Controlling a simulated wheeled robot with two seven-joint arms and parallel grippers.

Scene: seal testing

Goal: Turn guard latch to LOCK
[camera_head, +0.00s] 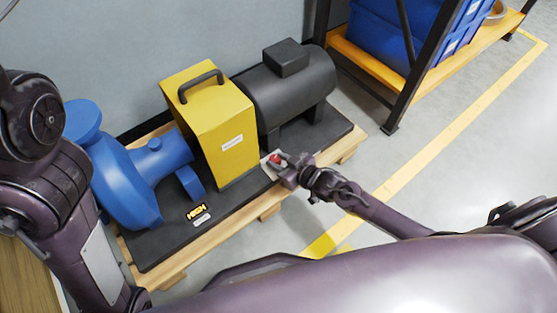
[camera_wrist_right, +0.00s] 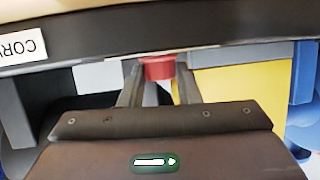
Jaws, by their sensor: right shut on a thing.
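The red guard latch (camera_head: 274,159) sits on a small light plate at the front right foot of the yellow guard (camera_head: 212,120). My right gripper (camera_head: 284,164) reaches it from the right. In the right wrist view, the red latch (camera_wrist_right: 158,68) lies between the two fingers of my right gripper (camera_wrist_right: 158,75), which is shut on it. The yellow guard (camera_wrist_right: 230,95) also shows there, to the right. The fingers and a dark bar hide part of the latch, and I cannot read its position. My left arm is at the left edge, with its gripper out of view.
A blue pump (camera_head: 125,180) stands left of the guard and a dark motor (camera_head: 290,82) behind it to the right. All sit on a black base on a wooden pallet (camera_head: 345,147). A rack with blue bins (camera_head: 385,30) stands at the back right. Floor to the right is clear.

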